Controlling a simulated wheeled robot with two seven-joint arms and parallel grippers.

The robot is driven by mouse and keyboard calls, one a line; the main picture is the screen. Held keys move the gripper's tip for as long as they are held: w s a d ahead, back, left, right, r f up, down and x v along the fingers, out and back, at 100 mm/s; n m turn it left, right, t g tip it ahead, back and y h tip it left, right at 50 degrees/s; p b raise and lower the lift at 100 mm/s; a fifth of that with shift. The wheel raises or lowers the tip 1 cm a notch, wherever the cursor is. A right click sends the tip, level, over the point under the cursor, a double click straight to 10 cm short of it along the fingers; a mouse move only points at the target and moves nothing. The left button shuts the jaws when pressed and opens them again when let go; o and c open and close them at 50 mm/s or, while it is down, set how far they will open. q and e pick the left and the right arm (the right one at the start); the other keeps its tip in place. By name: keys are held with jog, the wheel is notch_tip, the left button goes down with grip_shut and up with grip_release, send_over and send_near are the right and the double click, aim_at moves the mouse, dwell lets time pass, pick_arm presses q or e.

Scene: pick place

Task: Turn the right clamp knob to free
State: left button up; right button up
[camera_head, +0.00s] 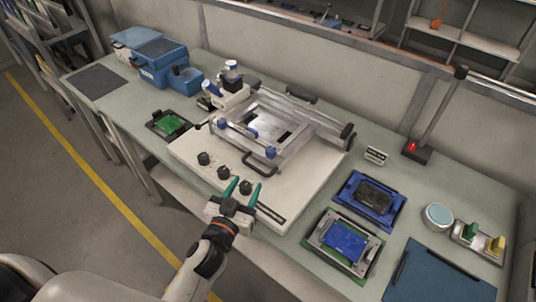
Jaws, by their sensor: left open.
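A stencil-printer-like fixture has a white base (190,150) and a metal frame (290,138) on top. Black knobs line its front edge: a left one (203,158), a middle one (223,172) and a right one (246,187). Two blue knobs, left (222,123) and right (270,152), sit on the frame's front side. Which knob is the right clamp knob is not marked. My left gripper (243,188) is open, its green fingers on either side of the right black knob. Contact cannot be told. My right gripper is not in view.
A black handle (259,167) sticks out from the frame just behind the gripper. To the right lie a blue tray (350,207), a grey-green fixture with a blue plate (345,241) and a blue mat (437,275). A green board (170,124) lies left of the base.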

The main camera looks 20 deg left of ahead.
aim_at(269, 154)
pick_arm(q)
jog(key=shift+w+d+r+h, duration=0.15)
jog(key=shift+d+r+h, duration=0.15)
jog(key=shift+d, duration=0.2)
jog(key=shift+w+d+m+t, duration=0.15)
jog(key=shift+w+m+t, duration=0.05)
jog(key=shift+m+t, duration=0.1)
jog(key=w, duration=0.3)
jog(key=w+p, duration=0.1)
jog(key=w, duration=0.6)
jog(key=shift+d+p, duration=0.4)
jog(key=shift+w, duration=0.8)
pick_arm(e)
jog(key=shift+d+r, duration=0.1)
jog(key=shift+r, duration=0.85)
